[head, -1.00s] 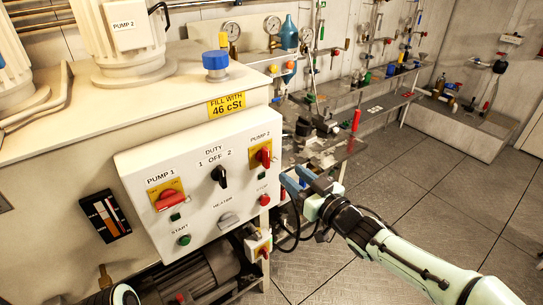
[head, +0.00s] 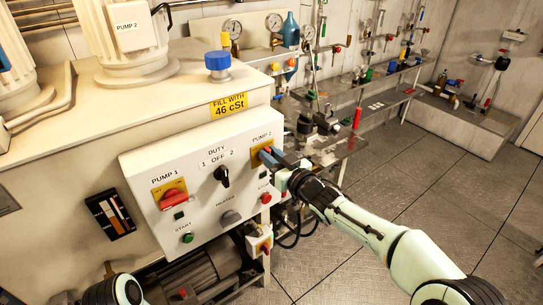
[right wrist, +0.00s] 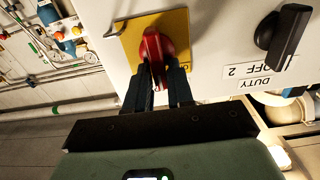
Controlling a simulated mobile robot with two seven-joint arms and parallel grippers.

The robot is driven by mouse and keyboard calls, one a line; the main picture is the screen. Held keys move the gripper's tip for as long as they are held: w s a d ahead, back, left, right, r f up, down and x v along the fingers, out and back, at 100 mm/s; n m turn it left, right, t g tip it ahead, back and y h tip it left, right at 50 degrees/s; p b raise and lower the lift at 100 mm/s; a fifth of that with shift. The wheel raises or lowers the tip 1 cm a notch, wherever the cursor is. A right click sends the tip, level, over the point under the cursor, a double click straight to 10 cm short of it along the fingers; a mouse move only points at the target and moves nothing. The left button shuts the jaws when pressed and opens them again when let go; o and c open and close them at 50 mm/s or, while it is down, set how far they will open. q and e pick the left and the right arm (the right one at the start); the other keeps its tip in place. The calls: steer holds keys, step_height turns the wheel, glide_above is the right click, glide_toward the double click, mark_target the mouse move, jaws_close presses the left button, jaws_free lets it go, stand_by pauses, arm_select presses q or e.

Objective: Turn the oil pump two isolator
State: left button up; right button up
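The pump two isolator is a red rotary handle on a yellow plate (head: 256,160), under the "PUMP 2" label at the right end of the white control panel (head: 150,232). In the head view my right gripper (head: 268,156) covers most of the handle. In the right wrist view the red handle (right wrist: 153,46) points down the picture, with its lower end between the two dark fingers (right wrist: 158,84). The fingers sit close together, one on each side, and look shut on it. My left gripper is out of view; only part of my left arm shows at bottom left.
The panel also holds the pump one isolator (head: 173,198), the black duty switch (head: 222,175), the heater knob (head: 230,217), and start (head: 187,238) and stop (head: 264,197) buttons. A bench (head: 345,147) with fittings stands just beyond. The floor at right is clear.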

jaws_close()
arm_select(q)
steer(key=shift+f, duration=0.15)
arm_select(e)
steer(key=n+b, duration=0.3)
steer(key=n, duration=0.1)
steer(key=a+f+n+b, duration=0.1)
steer(key=n+b, duration=0.1)
steer(key=n, duration=0.3)
steer(key=s+n+b, duration=0.1)
steer(key=n+b, duration=0.2)
steer(key=n, duration=0.2)
steer(key=shift+a+f+b, duration=0.2)
steer(key=shift+b, duration=0.1)
arm_select(q)
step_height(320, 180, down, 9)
steer(key=b, duration=0.1)
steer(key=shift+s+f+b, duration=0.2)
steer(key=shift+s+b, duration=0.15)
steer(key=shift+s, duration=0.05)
arm_select(e)
steer(key=shift+f+n, duration=0.2)
steer(key=shift+n, duration=1.7)
